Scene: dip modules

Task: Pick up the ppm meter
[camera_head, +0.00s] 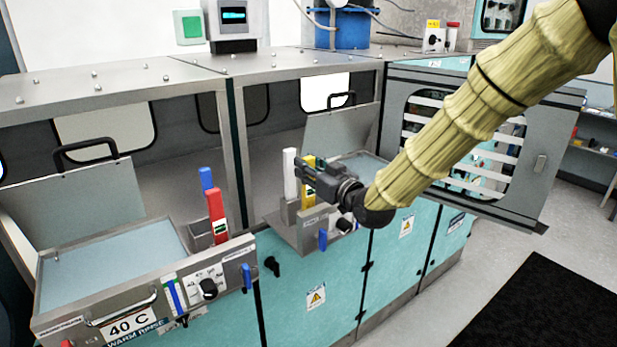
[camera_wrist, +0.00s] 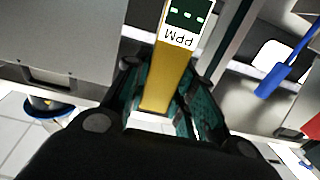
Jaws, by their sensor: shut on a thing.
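The ppm meter (camera_head: 308,190) is a yellow upright stick at the right-hand bath unit in the head view. In the wrist view the yellow ppm meter (camera_wrist: 165,78) shows its dark display and white PPM label between my fingers. My gripper (camera_head: 312,182) reaches in from the right and is shut on the meter's body. My gripper's dark fingers (camera_wrist: 160,105) lie on both sides of it in the wrist view. The meter's lower end is hidden in the wrist view, and I cannot tell whether it still sits in its holder.
A white stick (camera_head: 289,175) stands just left of the meter. A red meter (camera_head: 217,215) and a blue-topped stick (camera_head: 206,180) stand at the left bath (camera_head: 150,300). An open door (camera_head: 535,185) is to the right of the arm.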

